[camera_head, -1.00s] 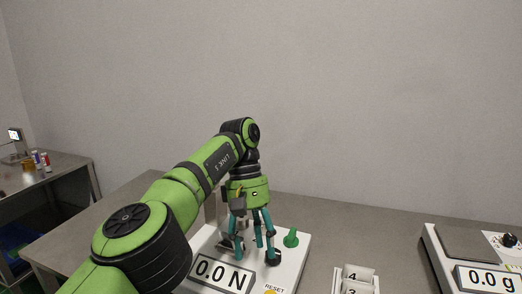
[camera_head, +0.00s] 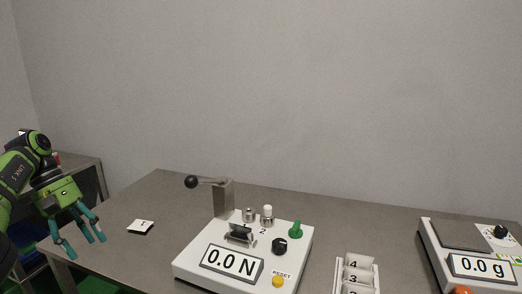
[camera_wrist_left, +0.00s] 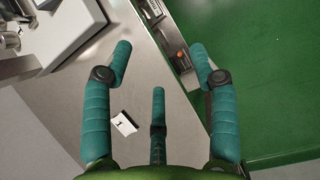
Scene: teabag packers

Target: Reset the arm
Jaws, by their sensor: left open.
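My left gripper (camera_head: 80,238) is open and empty at the left, by the left edge of the main table. Its teal fingers are spread apart in the left wrist view (camera_wrist_left: 160,75), with nothing between them. My right gripper is not in view. The force tester (camera_head: 190,266), a white box reading 0.0 N, stands on the table with its black-knobbed lever, green knob and yellow RESET button uncovered. A small white card (camera_head: 140,227) marked 1 lies flat left of the tester. It also shows in the left wrist view (camera_wrist_left: 123,124).
A scale (camera_head: 446,262) reading 0.0 g stands at the right. A rack of numbered white rolls (camera_head: 358,263) stands between it and the tester. The table (camera_head: 150,195) is clear around the card. Another bench (camera_head: 85,166) stands behind at the left.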

